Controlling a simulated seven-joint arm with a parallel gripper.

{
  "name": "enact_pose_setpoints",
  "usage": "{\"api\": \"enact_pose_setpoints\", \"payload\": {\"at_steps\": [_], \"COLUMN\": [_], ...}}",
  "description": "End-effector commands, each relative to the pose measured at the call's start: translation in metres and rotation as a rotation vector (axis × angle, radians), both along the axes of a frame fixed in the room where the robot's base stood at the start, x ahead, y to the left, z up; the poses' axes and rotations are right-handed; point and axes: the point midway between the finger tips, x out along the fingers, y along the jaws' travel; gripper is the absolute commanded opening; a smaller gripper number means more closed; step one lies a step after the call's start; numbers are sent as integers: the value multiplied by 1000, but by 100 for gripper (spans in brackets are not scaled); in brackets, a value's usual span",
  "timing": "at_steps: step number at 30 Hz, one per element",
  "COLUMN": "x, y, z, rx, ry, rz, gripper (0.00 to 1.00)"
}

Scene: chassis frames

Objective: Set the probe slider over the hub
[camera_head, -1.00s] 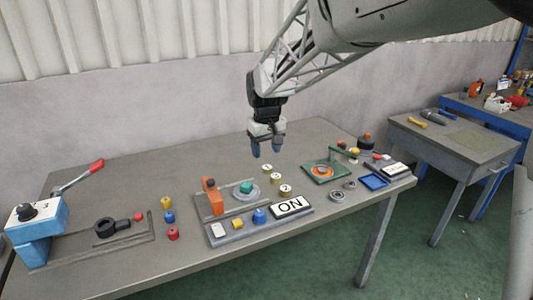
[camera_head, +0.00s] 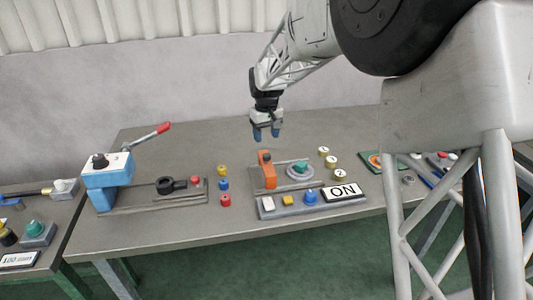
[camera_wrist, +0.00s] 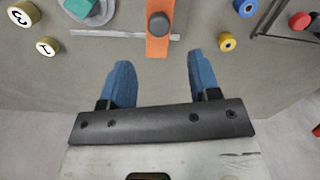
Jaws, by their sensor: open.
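The probe slider appears to be the orange upright piece (camera_head: 268,178) on a grey base plate, with a dark round knob on it; it also shows at the top of the wrist view (camera_wrist: 158,46). The hub seems to be the round grey disc (camera_head: 311,175) with a teal block (camera_head: 299,168) on it, just right of the slider in the head view. The slider stands beside the hub, not over it. My gripper (camera_head: 266,134) is open and empty, pointing down above the table behind the slider. In the wrist view the orange piece lies ahead, between the lines of my blue fingers (camera_wrist: 161,75).
Numbered cylinders (camera_head: 331,162) stand to the right. Red, blue and yellow pieces (camera_head: 223,185) and a blue lever fixture (camera_head: 106,181) stand left.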

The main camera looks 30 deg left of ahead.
Motion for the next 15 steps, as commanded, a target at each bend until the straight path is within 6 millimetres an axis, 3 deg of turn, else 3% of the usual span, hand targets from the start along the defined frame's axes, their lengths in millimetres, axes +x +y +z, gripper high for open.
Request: {"api": "enact_pose_setpoints", "payload": {"at_steps": [8,15], "x": [0,0], "y": [0,0], "z": [-4,-23], "rx": [-1,-2], "ry": [0,1], "rz": [0,0], "gripper": [56,56]}}
